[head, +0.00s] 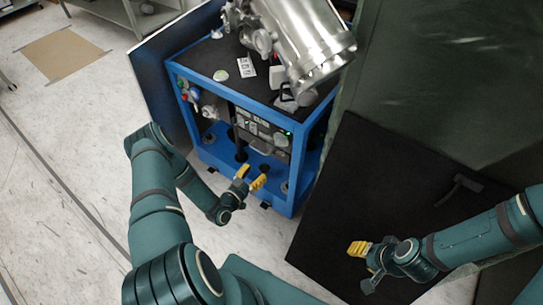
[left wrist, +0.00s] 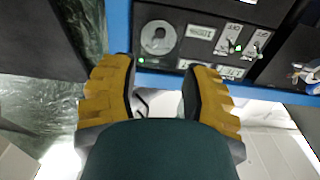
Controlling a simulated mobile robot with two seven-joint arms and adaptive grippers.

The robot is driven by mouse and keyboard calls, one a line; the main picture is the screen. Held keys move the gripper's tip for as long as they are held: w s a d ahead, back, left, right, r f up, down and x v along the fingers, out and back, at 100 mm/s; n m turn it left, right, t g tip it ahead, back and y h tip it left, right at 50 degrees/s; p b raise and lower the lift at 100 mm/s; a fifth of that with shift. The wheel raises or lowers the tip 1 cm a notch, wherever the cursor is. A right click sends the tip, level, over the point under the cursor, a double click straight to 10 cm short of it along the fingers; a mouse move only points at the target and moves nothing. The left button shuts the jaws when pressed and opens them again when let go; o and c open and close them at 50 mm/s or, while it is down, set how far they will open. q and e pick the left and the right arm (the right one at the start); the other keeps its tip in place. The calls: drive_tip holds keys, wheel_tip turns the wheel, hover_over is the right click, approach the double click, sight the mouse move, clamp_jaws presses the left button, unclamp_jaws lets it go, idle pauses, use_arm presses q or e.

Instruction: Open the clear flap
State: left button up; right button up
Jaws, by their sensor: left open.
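A large sheet (head: 440,70) with a dark, greenish, see-through look stands at the right of the head view; I take it to be the clear flap. Crinkled clear plastic (left wrist: 90,25) also shows at the upper left of the left wrist view. My left gripper (head: 252,180) is open and empty, in front of the blue cart and left of the sheet. Its two yellow fingers are apart in the left wrist view (left wrist: 157,80). My right gripper (head: 359,249) is in front of a dark panel; its fingers overlap, so its opening is unclear.
The blue cart (head: 203,152) carries a shiny metal cylinder (head: 305,45). Its instrument panel (left wrist: 190,38) faces my left gripper. The dark panel (head: 375,180) with a handle (head: 458,188) stands at the lower right.

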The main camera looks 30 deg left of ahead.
sight(277, 144)
use_arm(q)
drive_tip(key=w+d+b, duration=0.1)
drive_tip(key=w, duration=0.9)
drive_tip(key=shift+w+d+b, duration=0.2)
drive_tip(key=shift+w+b, duration=0.05)
drive_tip(key=shift+b, duration=0.05)
clamp_jaws()
